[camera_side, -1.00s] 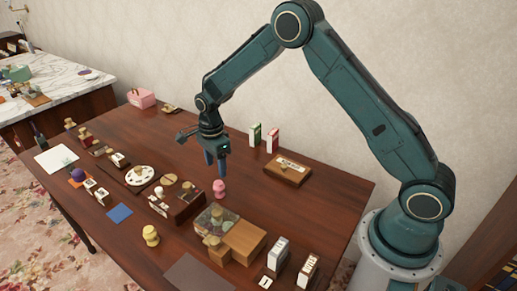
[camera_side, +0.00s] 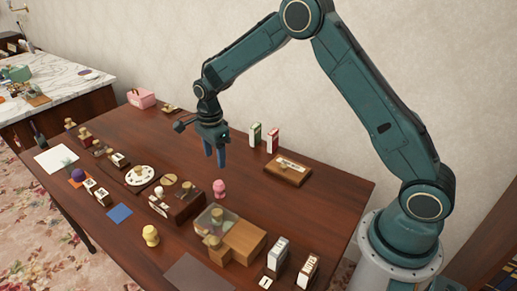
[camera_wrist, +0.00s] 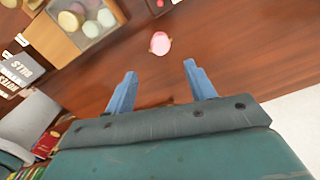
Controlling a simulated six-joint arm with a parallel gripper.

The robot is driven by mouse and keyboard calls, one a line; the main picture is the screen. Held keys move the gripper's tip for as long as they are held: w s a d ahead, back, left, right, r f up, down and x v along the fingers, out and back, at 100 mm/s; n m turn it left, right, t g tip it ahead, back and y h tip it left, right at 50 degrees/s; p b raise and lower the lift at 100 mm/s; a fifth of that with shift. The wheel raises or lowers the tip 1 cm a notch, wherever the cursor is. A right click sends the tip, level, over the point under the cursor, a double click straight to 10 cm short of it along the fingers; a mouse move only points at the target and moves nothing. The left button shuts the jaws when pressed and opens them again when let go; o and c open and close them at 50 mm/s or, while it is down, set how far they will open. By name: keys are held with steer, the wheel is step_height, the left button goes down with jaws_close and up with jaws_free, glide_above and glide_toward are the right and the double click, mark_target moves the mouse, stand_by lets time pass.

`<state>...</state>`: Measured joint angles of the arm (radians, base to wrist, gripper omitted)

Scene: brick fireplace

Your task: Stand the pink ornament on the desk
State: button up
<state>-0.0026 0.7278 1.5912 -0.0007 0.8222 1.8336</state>
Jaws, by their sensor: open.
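The pink ornament (camera_side: 219,188) stands upright on the brown wooden desk (camera_side: 300,208), just behind the clear-lidded box. In the wrist view the pink ornament (camera_wrist: 160,43) is seen from above, beyond the fingertips and roughly between their lines. My gripper (camera_side: 217,163) is open and empty above the desk, fingers pointing down, behind the ornament in the side view and apart from it. In the wrist view its two blue fingers (camera_wrist: 160,70) are spread with bare desk between them.
A wooden box with a clear lid (camera_side: 217,218) stands close in front of the ornament. A dark wooden box (camera_side: 178,206) is to its left. A wooden tray (camera_side: 288,170) and two upright boxes, green (camera_side: 255,134) and red (camera_side: 273,140), stand behind right. Bare desk lies right of the ornament.

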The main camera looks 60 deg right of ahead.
steer(key=s+r+n+t, duration=0.1)
steer(key=s+r+n, duration=0.5)
steer(key=r, duration=0.4)
steer(key=s+r+n+t, duration=0.2)
steer(key=s+r+n, duration=0.2)
steer(key=s+r, duration=0.45)
steer(key=s+r+n+t, duration=0.2)
steer(key=s+n, duration=0.9)
steer(key=s, duration=0.8)
steer(key=shift+r+t, duration=0.3)
steer(key=shift+r, duration=0.55)
